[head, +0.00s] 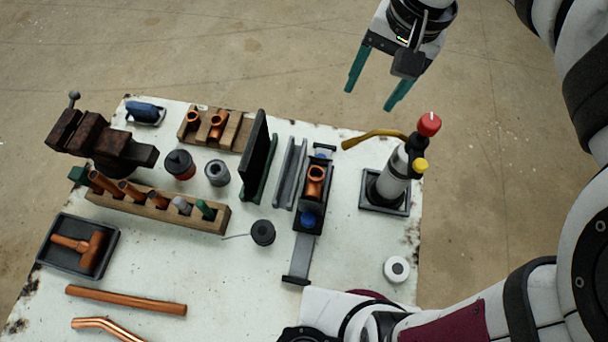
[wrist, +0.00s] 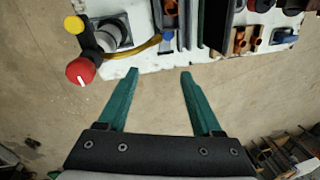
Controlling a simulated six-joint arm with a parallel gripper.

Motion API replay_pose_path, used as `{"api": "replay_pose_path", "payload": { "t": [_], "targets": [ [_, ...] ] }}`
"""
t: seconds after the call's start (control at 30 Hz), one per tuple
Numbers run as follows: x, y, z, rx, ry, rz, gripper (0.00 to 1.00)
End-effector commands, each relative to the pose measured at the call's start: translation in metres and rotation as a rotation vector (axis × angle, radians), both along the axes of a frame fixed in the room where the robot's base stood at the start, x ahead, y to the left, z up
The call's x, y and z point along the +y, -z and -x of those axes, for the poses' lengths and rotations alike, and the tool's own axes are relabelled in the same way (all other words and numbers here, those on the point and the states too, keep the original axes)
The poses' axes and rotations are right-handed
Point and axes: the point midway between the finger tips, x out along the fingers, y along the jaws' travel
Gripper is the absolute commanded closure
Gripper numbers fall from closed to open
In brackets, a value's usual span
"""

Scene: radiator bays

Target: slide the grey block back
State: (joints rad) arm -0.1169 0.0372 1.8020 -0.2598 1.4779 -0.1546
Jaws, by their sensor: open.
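A dark grey block (head: 312,192) sits on a narrow grey rail (head: 302,254) in the head view, right of the table's middle. A copper fitting (head: 315,180) rests in it, and a blue part (head: 307,217) shows at its near end. The rail's bare length runs toward the near side, with a short piece beyond the block. My gripper (head: 368,97) is open and empty, beyond the table's far edge, apart from the block. In the wrist view my gripper (wrist: 159,74) has its fingers spread over bare floor; the block is hard to make out there.
A torch stand (head: 393,178) with a red knob and yellow hose stands right of the rail. Grey channels (head: 289,172) and a dark upright panel (head: 255,143) stand left. A black spool (head: 262,232) lies near the rail. A white roll (head: 396,269) sits at the right.

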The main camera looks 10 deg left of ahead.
Motion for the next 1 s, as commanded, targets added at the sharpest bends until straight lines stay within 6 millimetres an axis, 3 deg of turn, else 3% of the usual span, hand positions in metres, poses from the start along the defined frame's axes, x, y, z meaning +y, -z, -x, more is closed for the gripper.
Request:
{"api": "replay_pose_path", "payload": {
  "t": [0.13,0.27,0.4,0.53,0.7,0.83,1.0],
  "targets": [
    [-0.013,-0.007,0.034,-0.097,0.044,-0.013,0.33],
    [-0.020,0.002,0.068,-0.140,0.075,-0.016,0.33],
    [-0.021,0.034,0.120,-0.084,0.051,0.010,0.33],
    [-0.014,0.070,0.164,0.129,-0.154,0.116,0.33],
    [-0.004,0.088,0.184,0.332,-0.456,0.284,0.33],
    [0.008,0.099,0.188,0.452,-0.714,0.440,0.33],
    [0.044,0.124,0.191,0.582,-1.156,0.744,0.33]
  ]
}}
